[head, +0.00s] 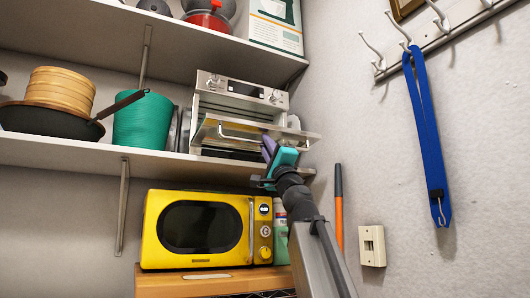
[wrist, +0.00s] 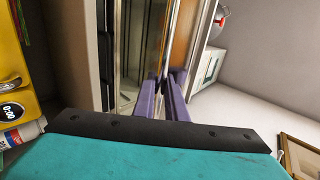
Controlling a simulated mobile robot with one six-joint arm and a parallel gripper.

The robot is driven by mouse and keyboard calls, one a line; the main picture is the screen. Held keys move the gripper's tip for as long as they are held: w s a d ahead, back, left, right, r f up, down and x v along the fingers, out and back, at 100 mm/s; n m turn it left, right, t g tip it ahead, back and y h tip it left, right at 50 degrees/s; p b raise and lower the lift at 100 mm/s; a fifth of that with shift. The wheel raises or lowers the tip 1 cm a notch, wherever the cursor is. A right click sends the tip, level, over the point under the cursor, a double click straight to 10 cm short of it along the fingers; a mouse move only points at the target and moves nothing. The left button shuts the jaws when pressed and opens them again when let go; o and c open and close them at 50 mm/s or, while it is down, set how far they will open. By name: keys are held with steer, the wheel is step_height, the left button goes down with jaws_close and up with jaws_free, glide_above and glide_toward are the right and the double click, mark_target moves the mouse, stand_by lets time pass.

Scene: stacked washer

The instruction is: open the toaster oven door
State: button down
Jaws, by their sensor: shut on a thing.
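The silver toaster oven (head: 243,90) stands on the middle shelf. Its door (head: 290,133) is partly open, hinged down and tilted out toward me, with a gap above it into the oven. The door handle (head: 230,136) is a bar along the door's front. My gripper (head: 267,146) is at the right part of the door. In the wrist view, my gripper's purple fingers (wrist: 165,78) are closed together on a thin bar, which looks like the door handle; the exact contact is partly hidden by the fingers. The oven interior (wrist: 130,60) shows beside them.
A yellow microwave (head: 200,229) sits below the shelf (head: 70,154). A teal pot (head: 140,120) and a dark pan (head: 45,119) stand left of the oven. The wall is close on the right, with a hook rail (head: 445,35) and a blue strap (head: 425,130).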

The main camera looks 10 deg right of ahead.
steer(key=shift+f+b, duration=0.15)
steer(key=shift+b, duration=0.25)
steer(key=c, duration=2.1)
jaws_free()
steer(key=shift+w, duration=0.1)
steer(key=shift+f, duration=0.1)
steer(key=shift+p+v, duration=1.25)
steer(key=shift+v, duration=5.6)
